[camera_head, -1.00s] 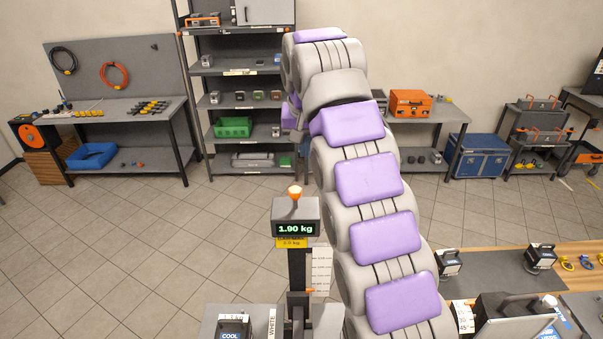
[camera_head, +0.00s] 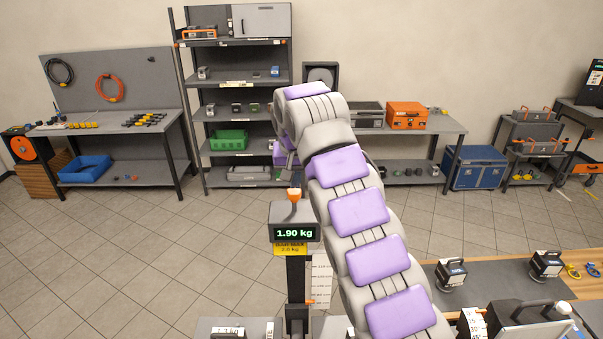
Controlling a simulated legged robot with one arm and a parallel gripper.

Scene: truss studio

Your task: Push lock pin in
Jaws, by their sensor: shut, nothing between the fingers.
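A post (camera_head: 297,268) stands low in the middle, left of my arm. On its top is a dark display box (camera_head: 296,222) reading 1.90 kg, with an orange knob (camera_head: 294,195) upright on it. A yellow label (camera_head: 290,248) is below the display. A small orange piece (camera_head: 309,302) shows on the right side of the post, beside a white scale strip (camera_head: 320,280). I cannot tell which orange part is the lock pin. My arm rises just right of the post and bends over at the top.
A wooden-edged bench (camera_head: 500,280) at lower right holds dark lamp-like units (camera_head: 546,264) and a case. A shelf rack (camera_head: 238,97), a pegboard workbench (camera_head: 110,128) and a blue chest (camera_head: 476,168) stand far back. The tiled floor left of the post is clear.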

